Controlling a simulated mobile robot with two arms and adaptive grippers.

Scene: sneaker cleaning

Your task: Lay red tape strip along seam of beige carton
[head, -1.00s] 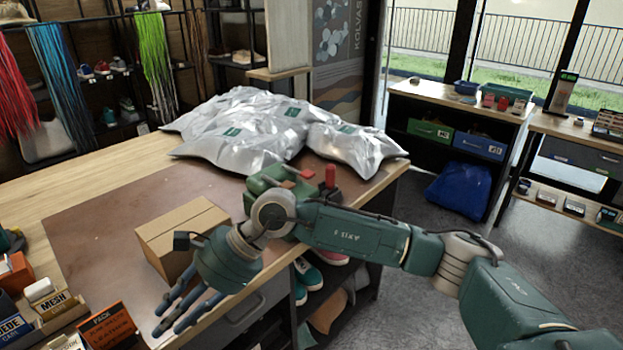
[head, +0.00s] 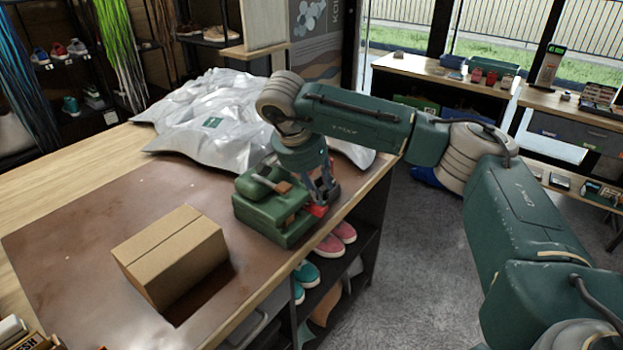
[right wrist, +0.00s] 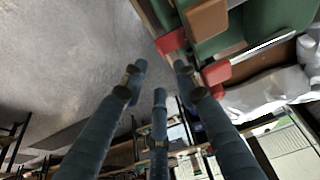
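The beige carton (head: 178,262) sits closed on the brown mat in the head view, its seam running along the top with no red tape on it. A green tape dispenser (head: 270,213) with a brown part and red parts stands at the bench's right edge. My right gripper (head: 325,196) points down at the dispenser's right side, its fingers partly hiding a red piece (head: 318,210). In the right wrist view the fingers (right wrist: 160,72) are apart with nothing visible between them; red parts (right wrist: 172,41) of the dispenser lie beside the right fingertip. My left gripper is out of view.
Silvery bags (head: 205,115) lie at the back of the bench behind the dispenser. The brown mat (head: 90,235) is bare left of the carton. Pink and teal shoes (head: 335,240) stand on shelves under the bench's right edge.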

